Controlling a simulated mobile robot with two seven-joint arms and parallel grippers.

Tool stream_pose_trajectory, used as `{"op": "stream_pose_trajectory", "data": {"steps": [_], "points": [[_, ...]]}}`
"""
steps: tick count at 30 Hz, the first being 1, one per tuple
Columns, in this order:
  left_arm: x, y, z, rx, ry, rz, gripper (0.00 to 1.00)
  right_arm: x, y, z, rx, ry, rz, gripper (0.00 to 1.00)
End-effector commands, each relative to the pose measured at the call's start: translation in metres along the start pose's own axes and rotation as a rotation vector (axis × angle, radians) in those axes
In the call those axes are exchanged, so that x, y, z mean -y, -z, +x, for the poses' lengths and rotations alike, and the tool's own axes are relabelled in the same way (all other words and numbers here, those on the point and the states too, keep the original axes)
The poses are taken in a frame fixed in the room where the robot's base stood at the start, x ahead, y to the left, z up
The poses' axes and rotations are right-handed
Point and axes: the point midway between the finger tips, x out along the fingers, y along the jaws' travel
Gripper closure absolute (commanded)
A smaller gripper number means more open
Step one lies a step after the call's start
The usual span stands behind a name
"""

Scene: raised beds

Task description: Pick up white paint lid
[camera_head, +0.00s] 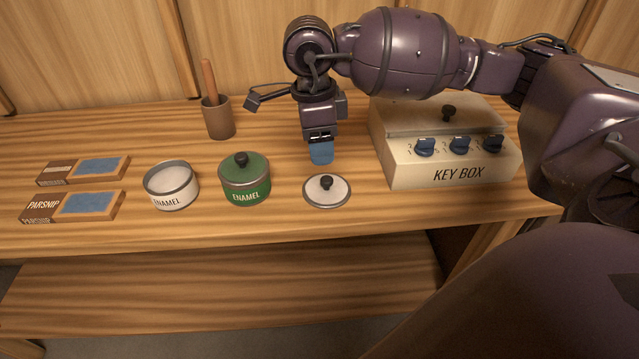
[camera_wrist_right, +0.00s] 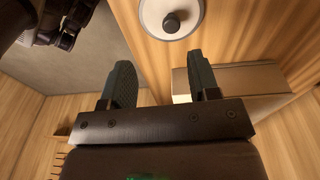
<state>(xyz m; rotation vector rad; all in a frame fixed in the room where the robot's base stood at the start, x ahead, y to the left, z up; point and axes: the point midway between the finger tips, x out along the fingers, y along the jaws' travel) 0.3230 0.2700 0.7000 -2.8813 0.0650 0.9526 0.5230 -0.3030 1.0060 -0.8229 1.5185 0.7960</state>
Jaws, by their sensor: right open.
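The white paint lid (camera_head: 313,192) is a round white disc with a grey rim and a dark knob. It lies flat on the wooden bench, near the front edge, between the green pot and the key box. It also shows at the top of the right wrist view (camera_wrist_right: 152,17), just beyond the fingertips. My right gripper (camera_head: 321,157) hangs above the bench, just behind the lid in the head view. In the wrist view its two fingers (camera_wrist_right: 162,66) are spread apart, with nothing between them. My left gripper is out of view.
A green enamel pot with lid (camera_head: 244,187) and an open white enamel can (camera_head: 172,198) stand left of the lid. The key box (camera_head: 402,172) stands close on the right. Two seed boxes (camera_head: 100,206) (camera_head: 112,166) and a brown cup (camera_head: 217,124) are farther left.

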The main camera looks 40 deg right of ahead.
Motion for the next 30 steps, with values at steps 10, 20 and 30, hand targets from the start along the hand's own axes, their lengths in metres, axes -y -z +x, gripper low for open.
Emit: {"op": "stream_pose_trajectory", "data": {"steps": [10,20,30], "points": [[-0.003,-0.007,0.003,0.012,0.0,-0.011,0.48,0.008,0.007,0.024,-0.034,0.031,0.007,0.44],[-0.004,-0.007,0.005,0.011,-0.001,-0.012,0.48,0.009,0.007,0.055,-0.03,0.032,0.006,0.44],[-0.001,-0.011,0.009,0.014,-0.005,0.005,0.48,0.014,0.005,0.096,-0.032,0.027,0.007,0.44]]}}
